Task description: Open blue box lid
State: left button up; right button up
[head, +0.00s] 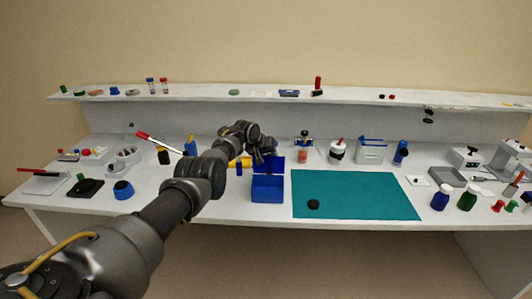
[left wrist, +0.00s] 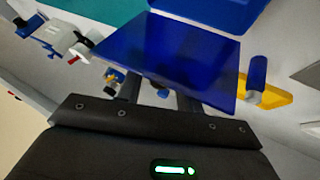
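The blue box (head: 268,188) stands on the white bench, left of the teal mat. Its lid (head: 272,164) is raised and stands up at the box's back edge. My left gripper (head: 263,152) is behind the lid at its upper part. In the left wrist view the lid (left wrist: 165,58) is a large dark blue panel over the fingertips, with the box (left wrist: 205,12) beyond it at the top. Two dark fingers (left wrist: 155,95) show apart with a gap between them; their tips are hidden behind the lid. Whether they touch it I cannot tell. My right gripper is not in view.
The teal mat (head: 356,195) with a black disc (head: 313,204) lies right of the box. A yellow item (head: 240,162) and a small blue cylinder (head: 239,170) are close to the box's left. A blue-capped jar (head: 123,190) stands farther left.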

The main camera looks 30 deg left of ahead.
pick_arm(q)
jog(key=shift+s+r+p, duration=0.1)
jog(key=shift+r+p, duration=0.2)
jog(key=shift+r, duration=0.1)
jog(key=p+v, duration=0.2)
jog(key=v, duration=0.7)
jog(key=shift+s+a+r, duration=0.2)
jog(key=shift+s, duration=0.2)
